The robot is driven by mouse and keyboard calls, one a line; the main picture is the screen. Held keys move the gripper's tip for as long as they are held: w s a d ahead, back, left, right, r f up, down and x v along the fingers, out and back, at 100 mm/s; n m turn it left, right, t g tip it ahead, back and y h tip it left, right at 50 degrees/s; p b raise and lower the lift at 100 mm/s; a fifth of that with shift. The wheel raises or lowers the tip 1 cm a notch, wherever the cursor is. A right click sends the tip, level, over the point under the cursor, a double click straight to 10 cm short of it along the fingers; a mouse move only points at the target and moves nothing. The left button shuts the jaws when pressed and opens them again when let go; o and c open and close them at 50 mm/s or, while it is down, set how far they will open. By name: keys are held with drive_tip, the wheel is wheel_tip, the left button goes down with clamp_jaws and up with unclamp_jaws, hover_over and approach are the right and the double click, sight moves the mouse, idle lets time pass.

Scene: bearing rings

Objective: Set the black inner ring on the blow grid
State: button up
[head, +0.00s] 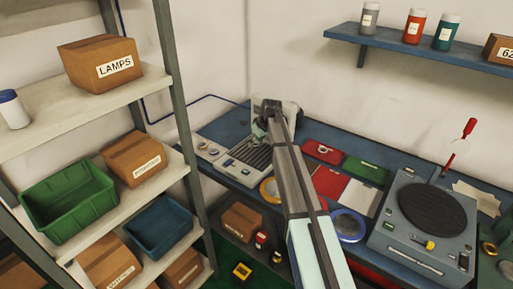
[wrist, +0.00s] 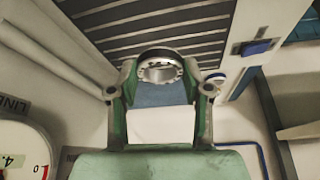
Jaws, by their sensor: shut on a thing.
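The black inner ring (wrist: 160,52) is in the wrist view, with a dark outer edge and a pale, notched inside face. My gripper (wrist: 161,72) is shut on it, with one green finger at each side. The blow grid (wrist: 150,20) lies beyond the ring as dark parallel slats in a pale frame. In the head view, the slatted blow grid (head: 252,158) is on the bench at the left, partly hidden by my arm. My gripper (head: 268,112) is over its back part; the ring cannot be made out there. I cannot tell whether ring and slats touch.
A blue button (wrist: 257,47) is beside the slats. A round dial (wrist: 22,150) shows at lower left. On the bench are a red tray (head: 323,151), a green tray (head: 365,170) and a machine with a dark disc (head: 422,208). A shelf rack (head: 182,120) stands close left.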

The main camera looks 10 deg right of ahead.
sight(254, 152)
drive_tip(key=shift+f+p, duration=0.35)
drive_tip(key=shift+f, duration=1.45)
drive_tip(key=shift+f, duration=0.2)
drive_tip(key=o, duration=1.3)
drive_tip(key=shift+r, duration=0.1)
drive_tip(key=shift+r, duration=0.2)
drive_tip(key=b+v, duration=0.2)
drive_tip(key=v, duration=1)
drive_tip(key=shift+f, duration=0.1)
